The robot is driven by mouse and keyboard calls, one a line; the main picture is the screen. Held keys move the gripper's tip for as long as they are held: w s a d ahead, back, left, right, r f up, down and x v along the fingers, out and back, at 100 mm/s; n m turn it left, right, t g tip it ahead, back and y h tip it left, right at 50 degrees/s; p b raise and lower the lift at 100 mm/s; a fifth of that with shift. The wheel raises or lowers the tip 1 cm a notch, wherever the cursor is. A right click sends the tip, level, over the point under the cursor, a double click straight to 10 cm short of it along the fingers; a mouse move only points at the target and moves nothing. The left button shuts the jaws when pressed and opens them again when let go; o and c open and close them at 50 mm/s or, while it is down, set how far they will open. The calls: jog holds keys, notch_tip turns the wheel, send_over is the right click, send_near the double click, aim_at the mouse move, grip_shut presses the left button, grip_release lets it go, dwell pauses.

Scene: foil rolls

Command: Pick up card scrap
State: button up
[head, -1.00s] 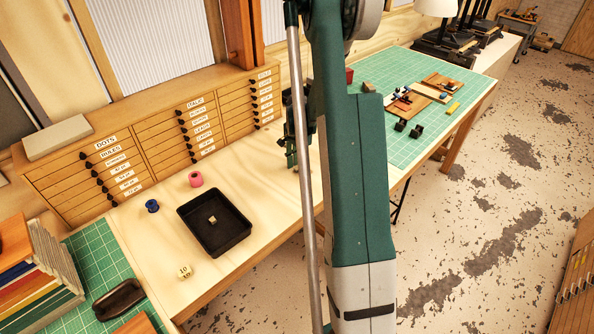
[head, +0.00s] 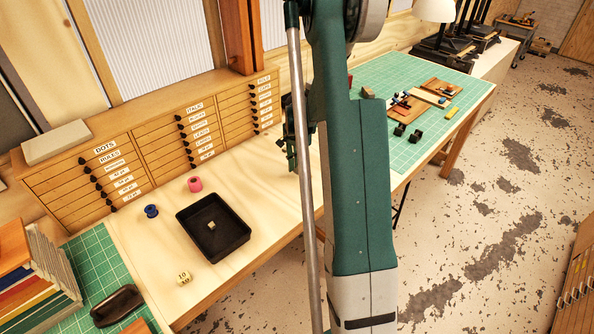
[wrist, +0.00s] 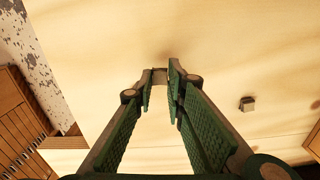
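My gripper (wrist: 161,76) reaches out over the pale wooden bench top in the wrist view, its green ridged fingers drawn fairly close together. A small brown-grey piece shows between the fingertips; I cannot tell whether it is the card scrap, held there, or part of the gripper. A small grey-brown block (wrist: 247,104) lies on the bench to the right of the fingers, apart from them. In the head view my gripper (head: 290,158) is seen side-on in front of the drawer cabinet, partly hidden by my arm. No card scrap is clearly recognisable there.
A black tray (head: 238,244) holds a small cube (head: 211,226). A pink spool (head: 194,184), a blue spool (head: 151,211) and a numbered cube (head: 183,279) stand around it. The drawer cabinet (head: 150,150) lines the back. Bare bench lies between tray and gripper.

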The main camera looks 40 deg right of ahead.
jog(key=shift+r+b, duration=0.3)
jog(key=shift+r, duration=3.65)
jog(key=shift+a, duration=0.1)
jog(key=w+a+n, duration=0.3)
jog(key=a+n, duration=0.6)
jog(key=a, duration=1.3)
jog(key=n, duration=1)
send_over(216, 233)
jog(key=shift+s+r+p, duration=0.15)
jog(key=shift+r+p, duration=0.2)
jog(key=shift+p, duration=0.05)
jog(key=shift+f, duration=2.95)
jog(key=shift+f+p, duration=0.3)
jog(key=shift+f, duration=1.8)
